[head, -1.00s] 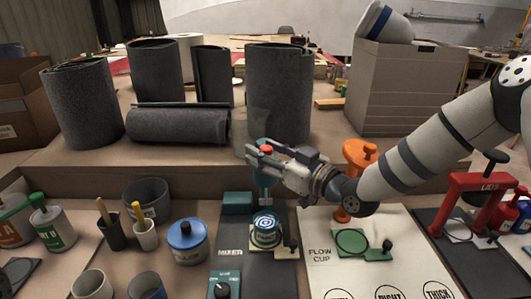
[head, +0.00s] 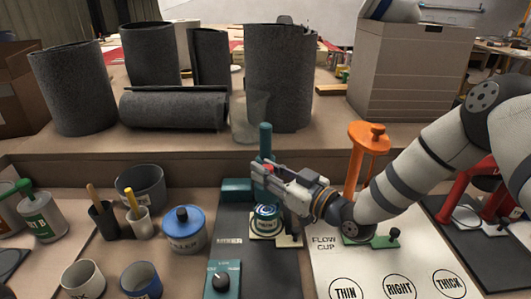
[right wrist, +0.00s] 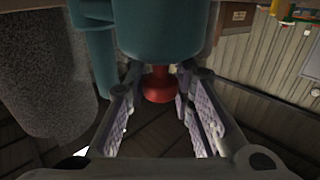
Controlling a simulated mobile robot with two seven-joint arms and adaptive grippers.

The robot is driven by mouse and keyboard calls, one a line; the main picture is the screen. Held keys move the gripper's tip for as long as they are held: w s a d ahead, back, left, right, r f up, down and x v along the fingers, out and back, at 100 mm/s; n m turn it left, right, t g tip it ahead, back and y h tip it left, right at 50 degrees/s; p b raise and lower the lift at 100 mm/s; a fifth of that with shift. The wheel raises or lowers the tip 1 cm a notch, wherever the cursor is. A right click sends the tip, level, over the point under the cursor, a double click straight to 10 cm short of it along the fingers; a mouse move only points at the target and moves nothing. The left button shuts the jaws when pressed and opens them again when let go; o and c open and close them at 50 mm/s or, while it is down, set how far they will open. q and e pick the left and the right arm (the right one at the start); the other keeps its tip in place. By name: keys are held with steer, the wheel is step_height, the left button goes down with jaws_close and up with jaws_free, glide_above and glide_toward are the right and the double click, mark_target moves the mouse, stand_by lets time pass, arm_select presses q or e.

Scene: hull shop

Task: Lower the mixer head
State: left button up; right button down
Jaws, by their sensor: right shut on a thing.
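The teal mixer stands on its dark base mat (head: 256,280), with its upright post (head: 265,140) showing above my gripper. The mixer head (right wrist: 165,30) fills the top middle of the right wrist view; in the head view my gripper mostly hides it. Its red knob (right wrist: 158,85) lies between my right gripper's fingers. My right gripper (head: 262,178) is shut on the knob, low over a labelled can (head: 266,217) on a pale plate. How far the mixing end reaches into the can is hidden. My left gripper is not in view.
A control box with a dial (head: 222,282) stands in front of the mixer. A blue-lidded pot (head: 184,230) is to its left. An orange stand (head: 368,140) rises to the right, close to my right arm. A raised shelf (head: 185,150) with grey rolls is behind.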

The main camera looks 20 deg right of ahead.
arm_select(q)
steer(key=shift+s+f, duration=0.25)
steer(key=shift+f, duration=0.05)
arm_select(e)
steer(key=shift+s+f, duration=0.1)
steer(key=shift+f, duration=0.65)
steer(key=c, duration=1.3)
jaws_free()
steer(key=shift+f, duration=0.1)
steer(key=shift+c, duration=0.2)
steer(key=v, duration=1.2)
